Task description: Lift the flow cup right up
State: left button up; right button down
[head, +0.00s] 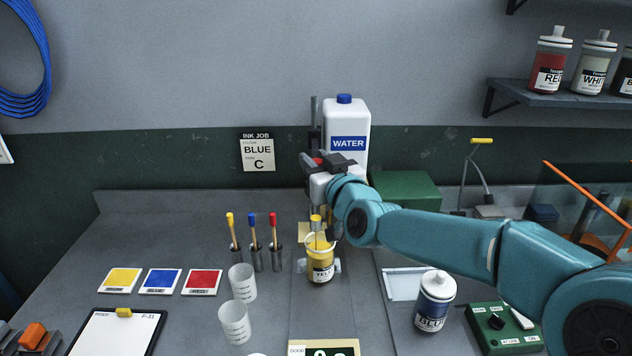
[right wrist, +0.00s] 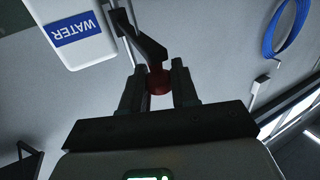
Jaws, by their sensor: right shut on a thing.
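My right gripper (head: 326,164) is at the upright stand in front of the water jug. In the right wrist view its two dark fingers (right wrist: 158,86) are shut on a round red knob (right wrist: 158,80), which joins a black arm (right wrist: 145,40). My wrist hides part of the stand, so the link between knob and cup cannot be seen. My left gripper is not in view.
The water jug (head: 348,128) stands close behind my right gripper. Three ink sticks in holders (head: 255,257) and two clear beakers (head: 235,322) stand to the left. A blue bottle (head: 434,302) and a green box (head: 502,330) are at the right. A shelf (head: 560,97) holds bottles.

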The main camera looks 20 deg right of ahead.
notch_tip(320, 180, up, 6)
jog(key=p, duration=0.2)
jog(key=shift+r+p, duration=0.15)
jog(key=shift+p, duration=0.2)
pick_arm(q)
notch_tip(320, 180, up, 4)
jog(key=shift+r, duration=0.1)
pick_arm(e)
jog(key=shift+d+r, duration=0.1)
jog(key=shift+r, duration=0.3)
jog(key=c, duration=0.9)
grip_release()
jog(key=shift+c, duration=0.2)
jog(key=shift+s, duration=0.2)
jog(key=shift+s+f, duration=0.1)
jog(key=shift+f, duration=0.15)
pick_arm(q)
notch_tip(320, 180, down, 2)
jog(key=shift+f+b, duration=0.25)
jog(key=shift+b, duration=0.85)
pick_arm(e)
jog(key=s+d, duration=0.1)
jog(key=s, duration=1.5)
jog(key=shift+d+r, duration=0.15)
jog(key=shift+d, duration=0.15)
